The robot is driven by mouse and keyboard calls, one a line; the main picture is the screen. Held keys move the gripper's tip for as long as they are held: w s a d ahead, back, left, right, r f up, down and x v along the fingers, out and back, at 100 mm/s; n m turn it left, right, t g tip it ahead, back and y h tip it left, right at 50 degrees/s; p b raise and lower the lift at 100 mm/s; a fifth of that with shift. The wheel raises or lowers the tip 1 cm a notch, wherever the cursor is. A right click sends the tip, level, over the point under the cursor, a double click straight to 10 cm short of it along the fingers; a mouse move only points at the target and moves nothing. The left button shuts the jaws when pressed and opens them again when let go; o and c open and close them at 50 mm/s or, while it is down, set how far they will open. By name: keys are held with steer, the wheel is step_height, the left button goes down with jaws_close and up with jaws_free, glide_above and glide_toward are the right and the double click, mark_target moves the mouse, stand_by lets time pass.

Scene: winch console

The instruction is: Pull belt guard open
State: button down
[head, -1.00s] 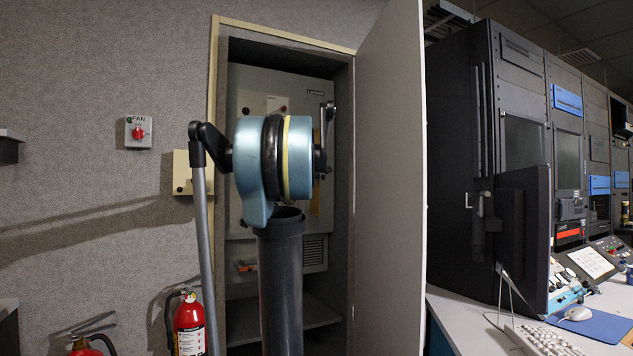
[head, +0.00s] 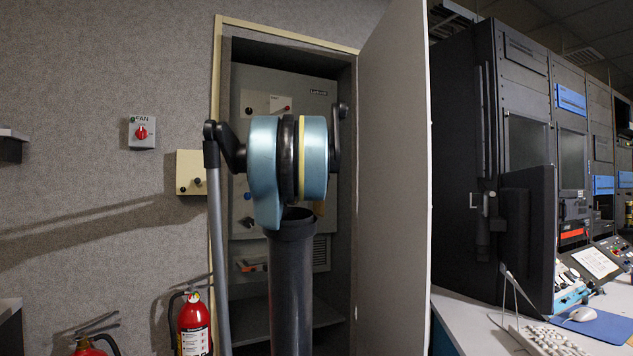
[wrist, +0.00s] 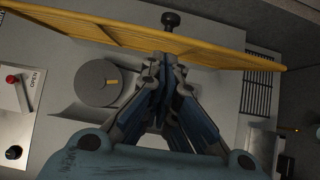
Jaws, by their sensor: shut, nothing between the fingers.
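The belt guard (wrist: 215,48) is a yellow slatted panel across the upper part of the wrist view, seen at a steep slant. A black knob (wrist: 171,20) shows just above its upper edge. My gripper (wrist: 162,62) is shut and empty, with its fingertips close to the guard's lower edge near its middle. I cannot tell whether they touch it. In the head view my arm hides the gripper and nearly all of the guard.
A grey round part (wrist: 98,83) and a panel with a red button marked OPEN (wrist: 14,88) lie left of the fingers. In the head view, the cabinet door (head: 392,170) stands open at right. A fire extinguisher (head: 193,325) stands at lower left.

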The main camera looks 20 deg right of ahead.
steer(key=v, duration=1)
steer(key=shift+s+d, duration=0.2)
steer(key=shift+s, duration=0.2)
steer(key=s+a+f+m+g+y, duration=0.1)
steer(key=s+a+f+m+g, duration=0.15)
steer(key=s+f, duration=0.45)
steer(key=s+a+f+m+g, duration=0.1)
steer(key=s+f+m+g, duration=0.2)
steer(key=f, duration=0.8)
steer(key=s+a+f+m+g+y, duration=0.1)
steer(key=s+a+f+m+g, duration=0.1)
steer(key=s+f+m, duration=0.5)
steer(key=s+a+f+g+y, duration=0.1)
steer(key=s+a+f+y, duration=0.1)
steer(key=s+a+f, duration=0.4)
steer(key=s+a+f+n+g+y, duration=0.1)
steer(key=s+a+f, duration=0.5)
steer(key=f, duration=0.7)
steer(key=s+a+f+n+g+y, duration=0.1)
steer(key=s+a+f+g+y, duration=0.2)
steer(key=f, duration=0.6)
steer(key=s+a+y, duration=0.2)
steer(key=s+a, duration=0.1)
steer(key=shift+a+f, duration=0.2)
steer(key=shift+f, duration=0.2)
